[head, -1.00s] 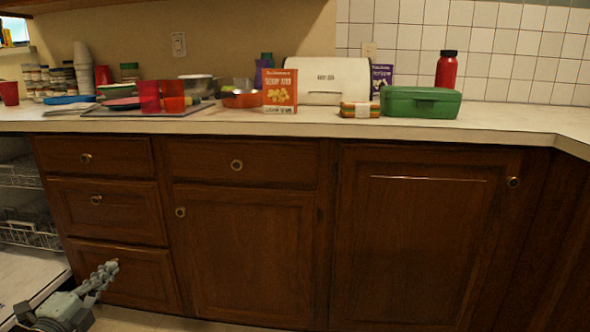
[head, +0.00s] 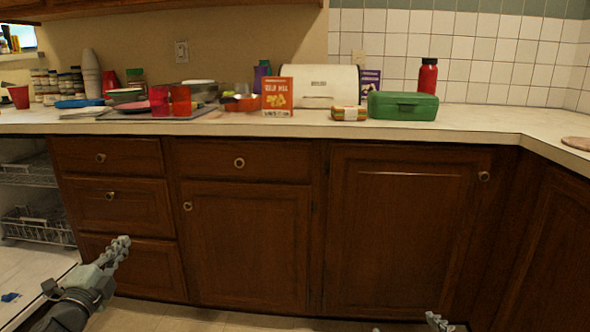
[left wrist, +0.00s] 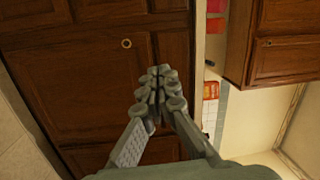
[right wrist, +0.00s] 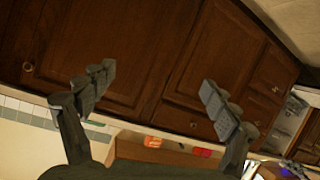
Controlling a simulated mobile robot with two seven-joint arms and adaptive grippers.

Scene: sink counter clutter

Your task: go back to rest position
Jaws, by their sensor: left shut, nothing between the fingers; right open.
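My left gripper (head: 118,248) is in the lower left of the head view, in front of the drawers and below the counter. In the left wrist view (left wrist: 158,80) its fingers are together with nothing between them. My right gripper (head: 436,322) shows only as a small tip at the bottom edge of the head view. In the right wrist view (right wrist: 152,85) its fingers are wide apart and empty, with cabinet doors behind them.
The counter (head: 480,118) carries a green box (head: 402,106), a red bottle (head: 427,77), an orange carton (head: 277,96), a white bread box (head: 320,86) and dishes at the left. An open dishwasher rack (head: 38,226) stands at the far left. The floor before the cabinets is clear.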

